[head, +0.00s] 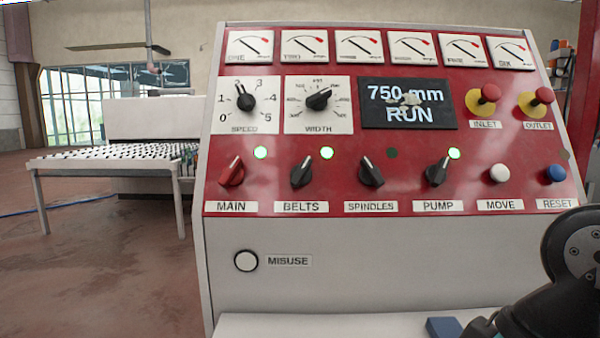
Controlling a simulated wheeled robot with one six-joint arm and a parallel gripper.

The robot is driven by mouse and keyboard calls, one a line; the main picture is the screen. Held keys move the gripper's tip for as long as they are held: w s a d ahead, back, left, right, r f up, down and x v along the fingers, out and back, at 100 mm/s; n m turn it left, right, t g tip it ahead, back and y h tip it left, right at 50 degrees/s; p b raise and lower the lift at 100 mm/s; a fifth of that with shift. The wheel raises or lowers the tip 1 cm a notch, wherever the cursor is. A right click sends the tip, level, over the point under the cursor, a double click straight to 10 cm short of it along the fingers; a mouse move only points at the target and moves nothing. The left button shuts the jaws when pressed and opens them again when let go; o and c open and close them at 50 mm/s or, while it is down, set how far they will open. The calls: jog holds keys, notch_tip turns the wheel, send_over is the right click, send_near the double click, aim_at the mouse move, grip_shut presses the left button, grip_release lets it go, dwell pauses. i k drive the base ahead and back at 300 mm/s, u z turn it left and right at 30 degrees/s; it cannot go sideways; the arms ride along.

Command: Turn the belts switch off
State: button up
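The belts switch (301,171) is a black rotary knob on the red control panel, above the label BELTS (300,207). Its pointer tilts up and to the right. The small lamp (326,153) at its upper right glows green. My arm shows as a dark link at the lower right edge, well to the right of and below the belts switch. I cannot make out any gripper fingers in the head view.
The red main knob (231,171) and pump knob (437,172) tilt right with lit lamps. The spindles knob (371,172) tilts left, lamp dark. The display (408,104) reads 750 mm RUN. Emergency buttons (536,100) sit right. A blue block (443,327) lies below.

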aim_at(301, 174)
jog(key=u, duration=0.4)
jog(key=k, duration=1.1)
jog(key=u, duration=1.4)
jog(key=i, duration=0.7)
jog(key=z, duration=0.65)
jog(key=i, duration=0.5)
jog(key=z, duration=0.6)
